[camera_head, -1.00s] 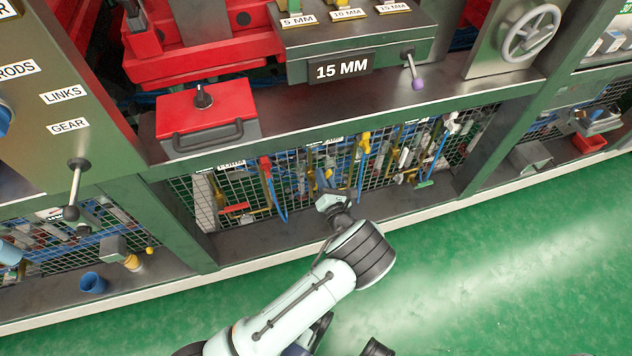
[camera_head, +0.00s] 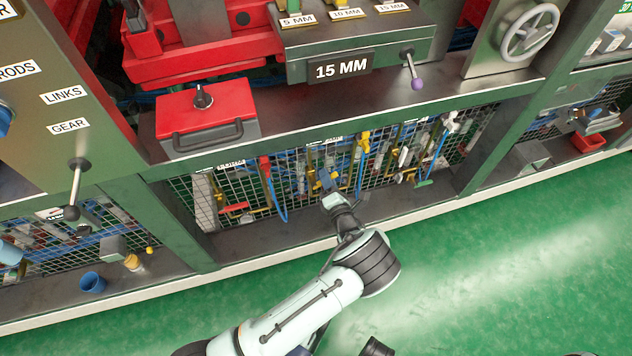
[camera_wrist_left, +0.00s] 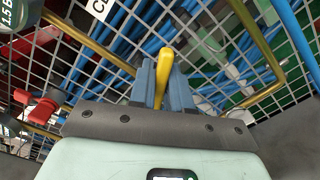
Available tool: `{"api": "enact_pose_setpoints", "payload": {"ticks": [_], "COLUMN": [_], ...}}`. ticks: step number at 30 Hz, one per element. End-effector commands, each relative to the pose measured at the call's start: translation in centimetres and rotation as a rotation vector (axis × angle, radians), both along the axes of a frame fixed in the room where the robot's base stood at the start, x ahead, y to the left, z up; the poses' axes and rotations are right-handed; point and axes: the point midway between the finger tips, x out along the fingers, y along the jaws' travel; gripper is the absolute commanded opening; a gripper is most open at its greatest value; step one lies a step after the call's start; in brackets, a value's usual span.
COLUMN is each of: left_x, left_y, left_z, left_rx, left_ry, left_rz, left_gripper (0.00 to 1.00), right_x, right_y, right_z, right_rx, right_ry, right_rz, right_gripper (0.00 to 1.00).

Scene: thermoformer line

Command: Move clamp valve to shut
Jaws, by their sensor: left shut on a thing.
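A yellow valve lever (camera_wrist_left: 164,72) stands between the two blue fingers of my left gripper (camera_wrist_left: 161,85) in the left wrist view. The fingers are shut on it. A white label (camera_wrist_left: 100,8) starting with "CL" shows above and left of the lever, its rest cut off. In the head view my left gripper (camera_head: 329,182) reaches to the mesh panel under the machine bench, and the lever there is mostly hidden by the hand. The valve body is not clear in either view. My right gripper is not in view.
A red-handled valve (camera_head: 265,166) is left of my left gripper, and another yellow-handled valve (camera_head: 364,142) is to its right. Wire mesh (camera_head: 300,165) and brass pipes (camera_wrist_left: 92,44) lie close to the fingers. The green floor (camera_head: 520,270) in front is clear.

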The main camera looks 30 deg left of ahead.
Motion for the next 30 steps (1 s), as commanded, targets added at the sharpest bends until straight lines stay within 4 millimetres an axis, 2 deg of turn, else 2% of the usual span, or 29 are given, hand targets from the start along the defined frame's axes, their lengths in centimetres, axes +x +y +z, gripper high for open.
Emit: {"api": "enact_pose_setpoints", "payload": {"ticks": [6,15,22,28,29,30], "left_x": [0.2,0.2,0.3,0.3,0.3,0.3], "left_y": [-0.2,-0.2,-0.4,-0.4,-0.3,-0.3], "left_z": [-1.0,-1.0,-2.2,-2.1,-2.1,-2.1], "left_rx": [0.126,0.139,0.294,0.296,0.296,0.296], "left_ry": [0.154,0.169,0.349,0.352,0.352,0.352], "left_rz": [0.001,0.001,-0.001,0.001,0.001,0.001], "left_gripper": [0.00,0.00,0.00,0.00,0.21,0.34], "right_x": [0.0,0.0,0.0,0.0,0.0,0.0], "right_y": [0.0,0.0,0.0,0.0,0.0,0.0], "right_z": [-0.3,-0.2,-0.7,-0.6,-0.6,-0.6], "right_rx": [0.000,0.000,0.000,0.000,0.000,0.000], "right_ry": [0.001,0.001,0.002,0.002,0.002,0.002], "right_rz": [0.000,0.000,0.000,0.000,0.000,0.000], "right_gripper": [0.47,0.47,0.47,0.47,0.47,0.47]}}
